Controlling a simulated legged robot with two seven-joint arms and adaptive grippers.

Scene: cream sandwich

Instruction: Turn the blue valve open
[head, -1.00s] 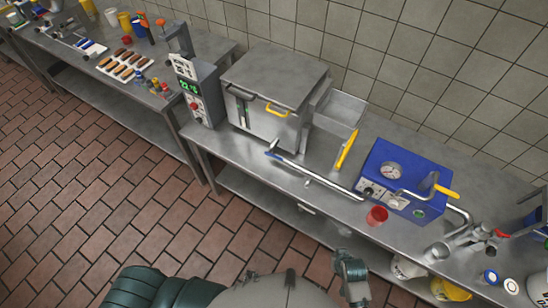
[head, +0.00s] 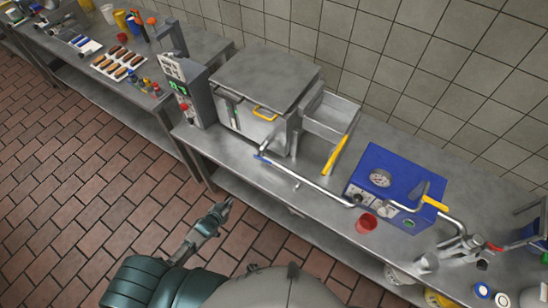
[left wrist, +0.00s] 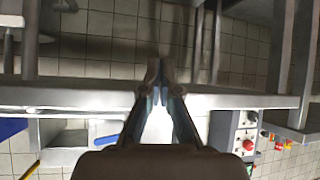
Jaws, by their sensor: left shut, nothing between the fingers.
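The blue valve (head: 262,157) is a small blue handle at the left end of a long steel pipe (head: 310,182) on the counter. A blue piece, likely this handle, shows in the left wrist view (left wrist: 106,140), left of my fingers. My left gripper (head: 228,203) is in front of the counter's front edge, below and left of the valve and apart from it. In the left wrist view its fingers (left wrist: 159,72) are together and empty. My right gripper is not in view.
A blue box with a gauge (head: 402,170) and a red cup (head: 367,222) stand right of the pipe. A steel fryer-like machine (head: 265,80) and a control post (head: 190,97) stand behind and left. The counter's front edge (head: 240,180) lies beyond my left gripper. A lower shelf runs underneath.

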